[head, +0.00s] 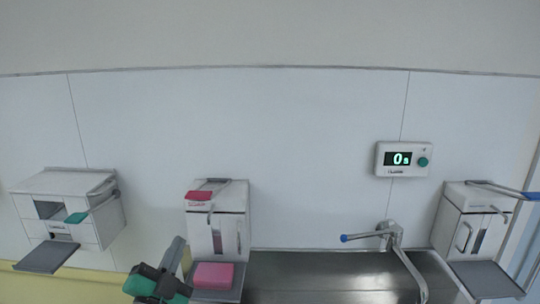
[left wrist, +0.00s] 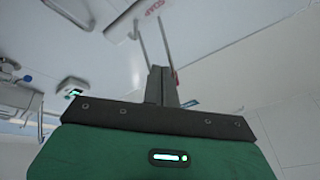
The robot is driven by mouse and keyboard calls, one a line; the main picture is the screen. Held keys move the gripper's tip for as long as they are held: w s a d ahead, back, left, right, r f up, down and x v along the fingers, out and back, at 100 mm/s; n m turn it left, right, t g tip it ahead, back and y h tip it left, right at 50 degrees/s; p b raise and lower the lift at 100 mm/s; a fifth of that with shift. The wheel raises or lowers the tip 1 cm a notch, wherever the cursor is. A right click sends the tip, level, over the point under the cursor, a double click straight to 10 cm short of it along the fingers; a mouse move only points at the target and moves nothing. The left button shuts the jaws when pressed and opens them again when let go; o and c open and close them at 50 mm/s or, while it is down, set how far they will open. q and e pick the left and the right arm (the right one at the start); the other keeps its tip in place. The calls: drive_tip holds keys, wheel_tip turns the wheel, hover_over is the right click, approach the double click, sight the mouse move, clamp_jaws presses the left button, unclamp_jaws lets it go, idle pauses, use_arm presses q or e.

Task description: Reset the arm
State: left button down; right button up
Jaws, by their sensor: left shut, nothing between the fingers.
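My left gripper (head: 178,252) shows at the bottom of the head view, with a green and dark body. It is in front of the wall, just left of the pink block and below the middle dispenser. In the left wrist view its dark fingers (left wrist: 161,86) are together with nothing between them. My right gripper is in neither view.
A white dispenser (head: 232,225) has a pink block (head: 213,275) on its tray. A box with a green lever (head: 100,225) hangs left. A timer (head: 390,158) reads 0. A tap (head: 393,235) stands over a metal sink (head: 320,280). Another dispenser (head: 455,235) hangs right.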

use_arm(q)
drive_tip(key=s+a+f+n+g+y, duration=0.2)
drive_tip(key=s+f+n+g, duration=0.25)
drive_tip(key=f, duration=0.65)
drive_tip(key=s+a+f+n+g+y, duration=0.25)
drive_tip(key=s+f+g, duration=0.2)
drive_tip(key=f, duration=0.55)
drive_tip(key=s+f+n+g, duration=0.1)
drive_tip(key=s+f+g, duration=0.5)
drive_tip(key=s, duration=0.4)
drive_tip(key=s+f+n+g, duration=0.2)
drive_tip(key=s+f+g, duration=0.1)
drive_tip(key=s+f, duration=0.5)
wheel_tip(320, 180, down, 30)
drive_tip(key=s+f+g, duration=0.1)
drive_tip(key=s+g, duration=0.1)
drive_tip(key=s+a+f, duration=0.3)
drive_tip(key=s+f, duration=1.5)
drive_tip(key=shift+s+f+m+g+h, duration=0.3)
drive_tip(key=shift+f+m+g+h, duration=0.05)
drive_tip(key=shift+f+m+g, duration=0.05)
